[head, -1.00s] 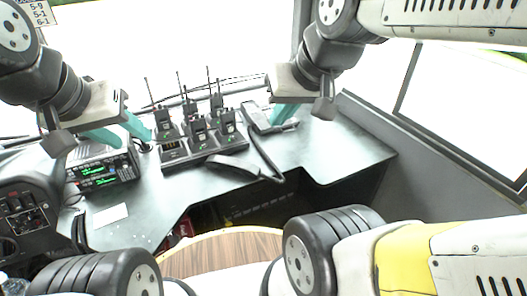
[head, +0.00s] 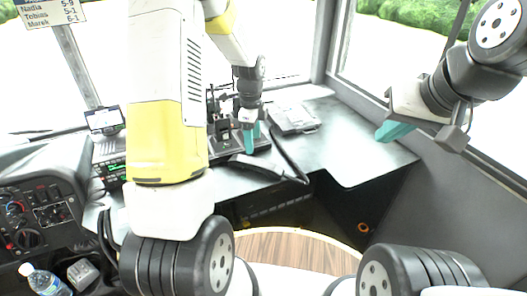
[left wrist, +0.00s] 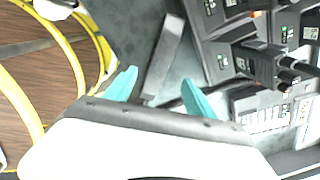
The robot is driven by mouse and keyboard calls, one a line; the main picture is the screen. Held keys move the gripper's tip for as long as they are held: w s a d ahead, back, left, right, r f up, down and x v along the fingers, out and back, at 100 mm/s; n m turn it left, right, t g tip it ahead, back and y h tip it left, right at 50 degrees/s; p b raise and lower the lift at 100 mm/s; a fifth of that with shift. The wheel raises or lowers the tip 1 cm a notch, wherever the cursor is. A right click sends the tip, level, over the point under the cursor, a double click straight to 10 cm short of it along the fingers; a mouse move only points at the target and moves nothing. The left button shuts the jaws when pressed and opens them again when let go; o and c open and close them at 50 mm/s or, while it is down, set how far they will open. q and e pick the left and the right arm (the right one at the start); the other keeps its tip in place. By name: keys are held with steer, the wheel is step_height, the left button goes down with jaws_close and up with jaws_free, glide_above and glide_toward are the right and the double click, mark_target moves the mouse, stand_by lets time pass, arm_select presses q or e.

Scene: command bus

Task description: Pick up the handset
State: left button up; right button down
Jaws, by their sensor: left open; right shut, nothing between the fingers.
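The dark elongated handset (head: 257,168) lies on the desk in front of the radio charger. In the left wrist view, a dark grey bar that looks like the handset (left wrist: 165,55) lies beyond and between my fingertips. My left gripper (head: 251,140) is over the desk, pointing down, just behind the handset in the head view. Its teal fingers are apart in the left wrist view (left wrist: 160,92), with nothing held. My right gripper (head: 394,131) is shut and empty at the right, above the desk's right end, away from the handset.
The charger with several radios (left wrist: 235,45) is close beside my left gripper. A grey flat device (head: 293,117) sits behind and to the right. A green-lit console (head: 110,172) stands at the left. A bottle (head: 45,281) is at lower left. The desk's right part is clear.

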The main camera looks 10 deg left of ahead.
mark_target(255, 162)
arm_select(q)
steer(key=shift+m, duration=0.7)
steer(key=f, duration=1)
steer(key=shift+w+d+f, duration=0.15)
steer(key=shift+d+f, duration=0.05)
steer(key=shift+f, duration=0.2)
jaws_close()
